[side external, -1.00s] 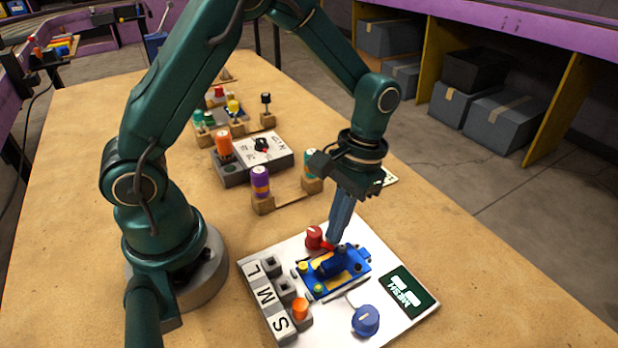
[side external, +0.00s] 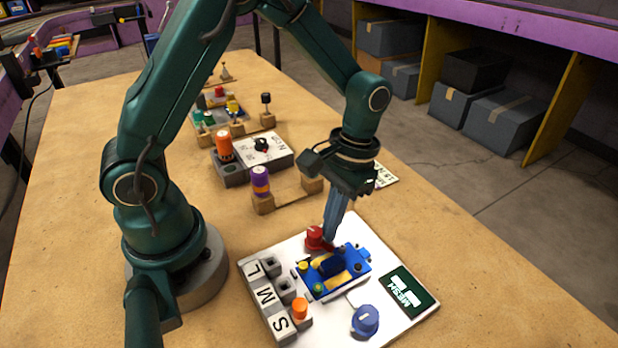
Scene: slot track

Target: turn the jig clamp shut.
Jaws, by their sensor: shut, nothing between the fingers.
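A white board (side external: 385,333) lies at the near end of the table. On it, a blue jig piece (side external: 318,288) with yellow parts sits near the middle. A red knob (side external: 314,237) with a short red arm stands at its back left and looks like the clamp. My gripper (side external: 328,239) is shut and empty, pointing down just right of the red knob. Its tips are at the red arm, partly covering it; I cannot tell if they touch.
A wooden stand with a purple-orange peg (side external: 260,182) and a grey box with a dial (side external: 264,149) are behind. The table's right side is clear.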

